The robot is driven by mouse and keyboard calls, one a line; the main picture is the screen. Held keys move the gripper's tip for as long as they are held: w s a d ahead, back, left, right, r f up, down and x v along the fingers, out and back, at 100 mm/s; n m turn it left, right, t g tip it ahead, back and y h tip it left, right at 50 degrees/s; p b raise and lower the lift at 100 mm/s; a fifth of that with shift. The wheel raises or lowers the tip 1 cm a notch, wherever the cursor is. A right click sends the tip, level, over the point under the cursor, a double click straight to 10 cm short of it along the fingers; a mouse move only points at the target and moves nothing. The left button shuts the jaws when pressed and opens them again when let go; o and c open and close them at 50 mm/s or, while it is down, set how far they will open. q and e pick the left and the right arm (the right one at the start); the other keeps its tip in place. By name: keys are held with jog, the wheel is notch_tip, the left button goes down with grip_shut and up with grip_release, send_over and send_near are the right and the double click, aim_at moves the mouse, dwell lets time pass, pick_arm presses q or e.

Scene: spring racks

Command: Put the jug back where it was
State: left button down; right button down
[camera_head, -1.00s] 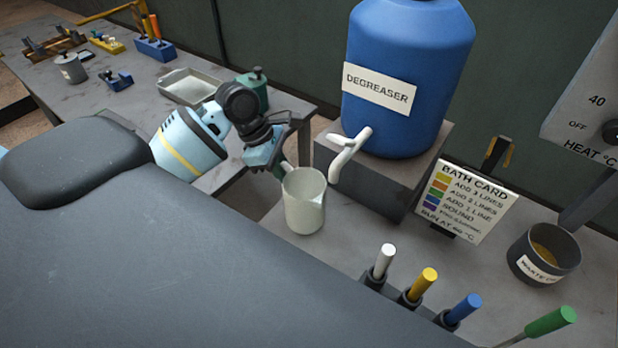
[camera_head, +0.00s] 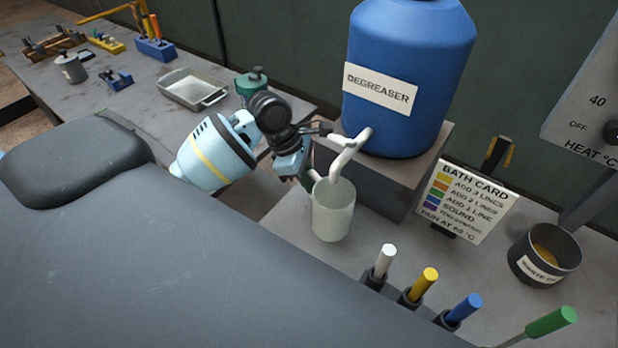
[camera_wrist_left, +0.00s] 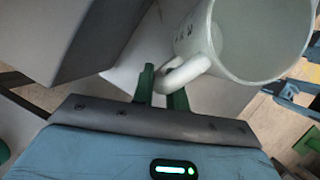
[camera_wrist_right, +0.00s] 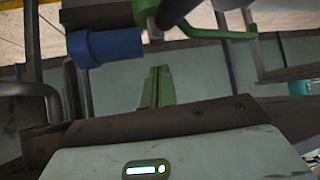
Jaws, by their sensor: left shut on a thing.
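The jug (camera_head: 333,215) is pale grey-green and upright, at the front of the blue degreaser drum (camera_head: 405,50). The tip of the drum's white tap (camera_head: 345,158) overlaps the jug's mouth in the head view. My left gripper (camera_head: 308,182) is shut on the jug's handle, at the jug's left. In the left wrist view the green fingers (camera_wrist_left: 160,88) are at the handle, beside the jug's body (camera_wrist_left: 262,40). I cannot tell whether the jug's base touches the bench. My right gripper (camera_wrist_right: 157,88) shows only in its wrist view, fingers together and empty.
The drum stands on a grey block (camera_head: 390,185). The bath card (camera_head: 465,203) and waste pot (camera_head: 544,255) stand to the right. Several coloured-handled tools, one a white handle (camera_head: 385,260), stand in front. A metal tray (camera_head: 192,88) lies on the left bench.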

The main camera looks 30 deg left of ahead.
pick_arm(q)
jog(key=c, duration=1.4)
grip_release()
jog(key=shift+r, duration=0.1)
jog(key=v, duration=1.2)
